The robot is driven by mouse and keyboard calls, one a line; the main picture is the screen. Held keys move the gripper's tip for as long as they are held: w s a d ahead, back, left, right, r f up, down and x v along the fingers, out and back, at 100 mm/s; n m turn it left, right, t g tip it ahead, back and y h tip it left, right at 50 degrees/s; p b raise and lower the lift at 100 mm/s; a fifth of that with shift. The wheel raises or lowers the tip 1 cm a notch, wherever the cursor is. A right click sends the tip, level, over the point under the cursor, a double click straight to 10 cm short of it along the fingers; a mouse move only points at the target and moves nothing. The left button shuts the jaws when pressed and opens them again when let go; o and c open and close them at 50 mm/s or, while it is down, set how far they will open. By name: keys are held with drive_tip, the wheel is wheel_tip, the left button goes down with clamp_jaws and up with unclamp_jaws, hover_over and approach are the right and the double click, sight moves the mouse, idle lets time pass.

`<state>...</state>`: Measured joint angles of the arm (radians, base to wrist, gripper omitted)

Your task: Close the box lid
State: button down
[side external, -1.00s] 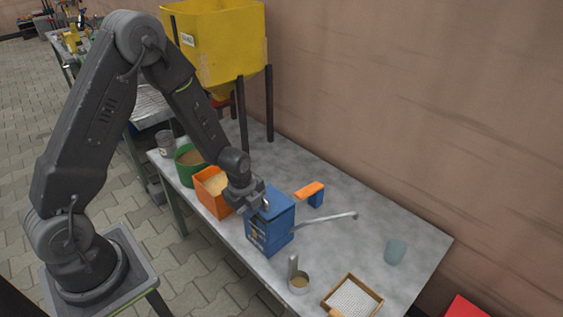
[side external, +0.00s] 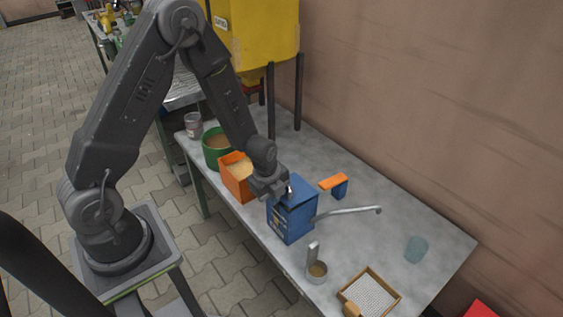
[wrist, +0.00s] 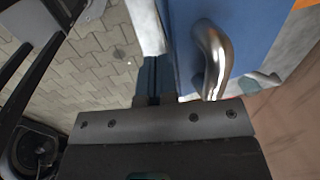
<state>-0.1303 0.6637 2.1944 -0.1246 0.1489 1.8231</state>
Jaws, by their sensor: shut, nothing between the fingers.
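A blue box (side external: 291,222) stands on the grey table, with a flat blue top and a long grey crank at its right side. In the wrist view its blue surface (wrist: 245,22) fills the upper right, with a curved metal handle (wrist: 215,60) on it. I cannot tell whether the lid is fully down. My gripper (side external: 287,191) is at the box's upper left edge. In the wrist view my gripper (wrist: 151,62) is shut and empty, its fingers beside the blue surface and left of the handle. Whether they touch the box is unclear.
An orange bin (side external: 233,183) and a green bucket (side external: 214,153) hold grainy material left of the box. An orange-topped blue piece (side external: 334,185) lies behind it.

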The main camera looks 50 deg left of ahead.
drive_tip(key=s+r, duration=0.7)
drive_tip(key=r, duration=0.3)
wheel_tip(320, 180, up, 7)
drive_tip(key=g, duration=0.6)
hover_over(293, 184)
drive_tip(key=w+d, duration=0.2)
drive_tip(key=x, duration=1.3)
drive_tip(key=shift+s+a+f, duration=0.1)
drive_tip(key=shift+a+f, duration=0.1)
drive_tip(key=shift+a, duration=0.1)
drive_tip(key=shift+s+f, duration=0.1)
drive_tip(key=shift+s+f, duration=0.6)
drive_tip(key=shift+f, duration=0.05)
